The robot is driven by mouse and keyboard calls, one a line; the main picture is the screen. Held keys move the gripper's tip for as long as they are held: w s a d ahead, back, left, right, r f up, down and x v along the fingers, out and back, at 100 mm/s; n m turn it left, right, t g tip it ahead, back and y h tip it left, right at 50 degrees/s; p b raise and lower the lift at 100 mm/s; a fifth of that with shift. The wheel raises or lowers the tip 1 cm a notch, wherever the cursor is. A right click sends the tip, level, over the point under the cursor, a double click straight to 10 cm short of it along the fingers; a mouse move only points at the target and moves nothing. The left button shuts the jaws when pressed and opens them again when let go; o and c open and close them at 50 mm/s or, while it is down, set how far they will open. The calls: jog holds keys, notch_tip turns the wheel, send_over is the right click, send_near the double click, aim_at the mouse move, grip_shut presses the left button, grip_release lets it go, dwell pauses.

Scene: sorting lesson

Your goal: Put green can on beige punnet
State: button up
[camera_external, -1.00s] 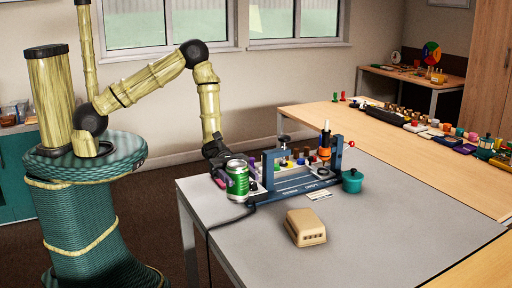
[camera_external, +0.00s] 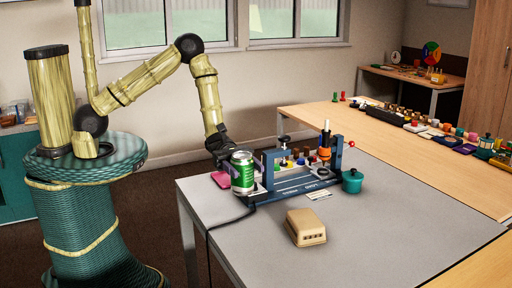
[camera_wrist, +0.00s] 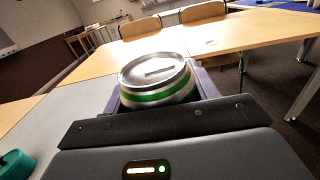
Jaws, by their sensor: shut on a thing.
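The green can (camera_external: 242,173) is upright at the left end of the grey table, held in my gripper (camera_external: 232,163). In the wrist view the can (camera_wrist: 157,82) shows its silver lid and a green band between the jaws of my gripper (camera_wrist: 160,105). I cannot tell whether its base touches the table. The beige punnet (camera_external: 305,227) sits on the grey table to the right of and nearer than the can. It looks upside down, with its closed face up and slots on its side.
A blue fixture (camera_external: 300,175) with coloured pieces and an orange-handled tool stands right beside the can. A teal pot (camera_external: 352,181) stands at its right end. A pink item (camera_external: 221,180) lies left of the can. The table front around the punnet is clear.

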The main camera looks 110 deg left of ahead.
jog(key=w+r+n+t+y+b, duration=0.1)
jog(key=w+r+b, duration=0.1)
jog(key=w, duration=0.7)
jog(key=w+r+n+t+y+b, duration=0.1)
jog(key=w+r+y+b, duration=0.1)
jog(key=w+b, duration=0.3)
jog(key=w+r, duration=0.1)
jog(key=w, duration=0.3)
jog(key=shift+w+a+n+t+y+b, duration=0.15)
jog(key=shift+w+n+t+y+b, duration=0.15)
jog(key=shift+w+n, duration=0.1)
notch_tip(320, 180, down, 6)
jog(key=shift+f+b, duration=0.15)
jog(key=shift+b, duration=0.15)
jog(key=shift+f, duration=1.85)
jog(key=shift+f, duration=0.1)
